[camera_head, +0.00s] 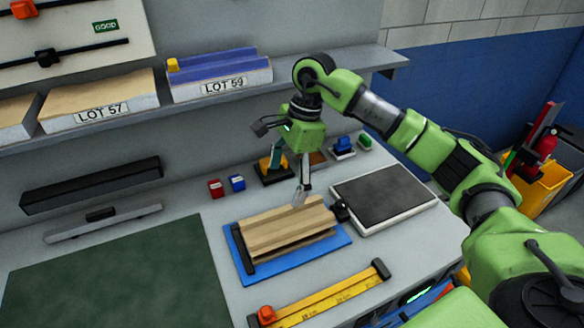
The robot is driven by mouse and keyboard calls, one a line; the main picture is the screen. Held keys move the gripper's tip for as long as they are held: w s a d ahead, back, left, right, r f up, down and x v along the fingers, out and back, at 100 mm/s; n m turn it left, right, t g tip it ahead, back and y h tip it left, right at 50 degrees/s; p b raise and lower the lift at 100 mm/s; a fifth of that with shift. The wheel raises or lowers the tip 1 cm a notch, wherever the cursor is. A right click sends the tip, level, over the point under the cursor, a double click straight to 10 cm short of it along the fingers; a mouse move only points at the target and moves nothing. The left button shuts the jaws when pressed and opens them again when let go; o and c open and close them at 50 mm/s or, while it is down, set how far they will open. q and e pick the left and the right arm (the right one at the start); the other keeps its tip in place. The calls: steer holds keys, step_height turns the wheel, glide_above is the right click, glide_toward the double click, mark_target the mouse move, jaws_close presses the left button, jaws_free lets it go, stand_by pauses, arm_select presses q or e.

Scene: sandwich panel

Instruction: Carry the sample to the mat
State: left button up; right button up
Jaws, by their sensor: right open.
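The sample appears to be the light wooden layered panel (285,229), lying on a blue base (300,259) with a dark bar along its left end. The dark green mat (120,275) lies flat on the bench at the lower left, and its visible surface is bare. My right gripper (297,188) is open and points down at the panel's back edge, with a pale fingertip over or close to it. I cannot tell whether it touches. My left gripper is out of view.
A grey-topped white plate (384,192) lies right of the panel. A yellow ruler (325,299) with end stops lies in front. Small red (215,188) and blue (237,183) blocks stand behind. A shelf with LOT 57 (102,109) and LOT 59 (224,84) trays hangs above the bench.

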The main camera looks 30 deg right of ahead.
mark_target(287, 223)
steer(key=shift+h, duration=0.4)
steer(key=f+p, duration=0.1)
steer(key=f, duration=0.3)
steer(key=f+p, duration=0.2)
steer(key=f, duration=0.2)
steer(key=f+p, duration=0.1)
steer(key=f, duration=0.3)
steer(key=shift+d+f, duration=0.1)
steer(key=shift+d, duration=0.15)
steer(key=shift+f, duration=0.4)
steer(key=shift+c, duration=0.4)
steer(key=c, duration=1.2)
steer(key=shift+o, duration=0.5)
steer(key=shift+r+p, duration=0.1)
steer(key=shift+p, duration=0.2)
